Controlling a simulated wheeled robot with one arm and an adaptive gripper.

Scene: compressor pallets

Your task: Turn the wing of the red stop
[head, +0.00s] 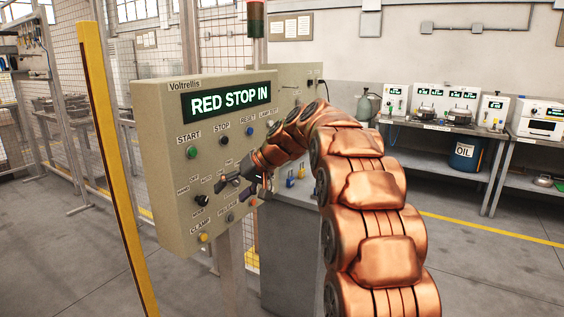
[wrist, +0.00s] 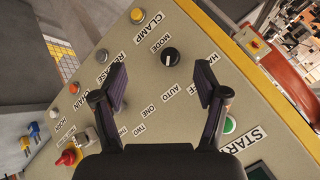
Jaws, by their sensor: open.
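The beige control panel (head: 160,150) carries a lit display (head: 228,102) reading "RED STOP IN". In the wrist view the panel (wrist: 150,150) appears turned, with its labels slanted. A red knob on a yellow base (wrist: 68,158) shows at the lower left, partly cut off by my gripper's body; its wing is too small to make out clearly. In the head view I cannot see this red knob; my gripper and arm cover that part. My gripper (wrist: 161,88) is open and empty, its fingers apart in front of the panel, with the black mode selector (wrist: 170,57) beyond them.
The panel also has a green start button (head: 191,152), a blue reset button (head: 250,131) and a yellow clamp button (head: 203,237). A yellow post (head: 110,150) stands left of the panel. Benches with equipment (head: 455,128) stand at the back right. Floor is clear at right.

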